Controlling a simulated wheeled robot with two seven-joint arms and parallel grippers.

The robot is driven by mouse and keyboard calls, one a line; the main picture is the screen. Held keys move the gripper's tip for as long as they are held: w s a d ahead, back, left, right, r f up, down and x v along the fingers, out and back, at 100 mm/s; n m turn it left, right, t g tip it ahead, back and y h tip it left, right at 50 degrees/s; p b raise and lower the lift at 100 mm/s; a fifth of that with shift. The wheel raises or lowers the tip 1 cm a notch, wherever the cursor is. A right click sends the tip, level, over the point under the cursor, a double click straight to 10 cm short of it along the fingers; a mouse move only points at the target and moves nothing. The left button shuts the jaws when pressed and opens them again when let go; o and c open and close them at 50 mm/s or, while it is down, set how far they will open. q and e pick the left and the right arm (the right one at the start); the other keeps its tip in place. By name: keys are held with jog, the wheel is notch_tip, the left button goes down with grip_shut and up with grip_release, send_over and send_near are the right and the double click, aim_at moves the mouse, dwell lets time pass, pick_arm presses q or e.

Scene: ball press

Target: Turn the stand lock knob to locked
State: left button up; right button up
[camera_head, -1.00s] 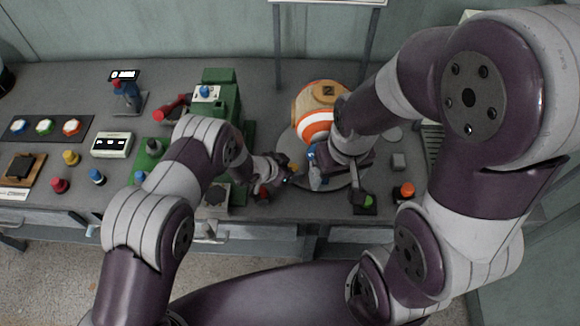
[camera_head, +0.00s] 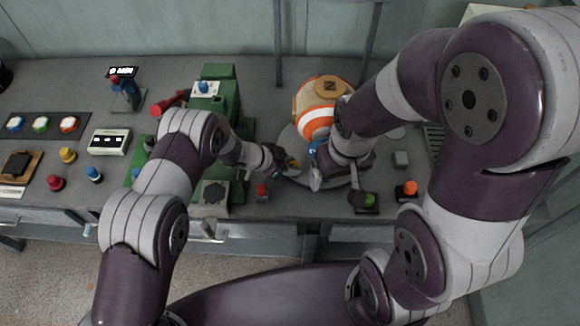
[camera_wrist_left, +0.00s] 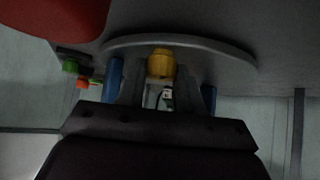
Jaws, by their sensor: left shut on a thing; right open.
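A yellow knob (camera_head: 294,163), which looks like the stand lock knob, sits at the front left of the round grey stand (camera_head: 287,142). My left gripper (camera_head: 284,166) reaches it from the left. In the left wrist view the yellow knob (camera_wrist_left: 160,64) is between the fingers of my left gripper (camera_wrist_left: 160,88), which is shut on it. Any lock marking is not readable. An orange-and-white striped ball (camera_head: 316,119) with a tan top rests on the stand. My right gripper (camera_head: 317,176) is open beside the ball, its fingers partly hidden by its wrist.
A red button (camera_head: 262,190) stands just in front of my left gripper. A green press (camera_head: 222,100) is to the left. A green button (camera_head: 367,200) and an orange button (camera_head: 408,188) are at the right front. My right arm covers much of the right side.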

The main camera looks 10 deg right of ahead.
pick_arm(q)
jog(key=shift+w+m+g+b, duration=0.2)
jog(key=shift+m+g+b, duration=0.65)
jog(key=shift+m, duration=0.25)
jog(key=shift+r, duration=0.1)
jog(key=o, duration=1)
jog(key=shift+o, duration=0.2)
